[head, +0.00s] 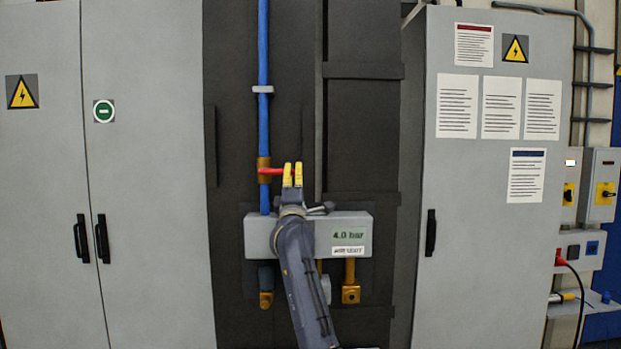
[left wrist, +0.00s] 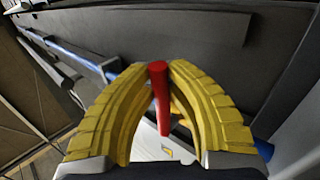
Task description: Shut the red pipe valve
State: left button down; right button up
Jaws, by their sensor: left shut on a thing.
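The red valve handle (head: 271,171) sits at the brass valve body (head: 263,165) on the vertical blue pipe (head: 263,60) in the head view. The handle points to the right, across the pipe, roughly level. My left gripper (head: 292,172) has its yellow fingers at the handle's outer end. In the left wrist view the yellow fingers (left wrist: 160,85) are shut around the red handle (left wrist: 158,95), one on each side. The gripper hides the handle's tip in the head view. My right gripper is not in view.
Below the valve is a grey box (head: 345,225) reading 4.0 bar, with brass fittings (head: 351,285) under it. Grey cabinets stand on the left (head: 145,180) and right (head: 490,220). Dark panels (head: 360,130) lie behind the pipe.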

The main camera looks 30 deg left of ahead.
pick_arm(q)
jog(key=shift+r+n, duration=0.2)
jog(key=shift+n, duration=0.2)
jog(key=c, duration=1.3)
grip_release()
jog(key=shift+f, duration=0.1)
jog(key=v, duration=1.2)
jog(key=shift+w, duration=0.1)
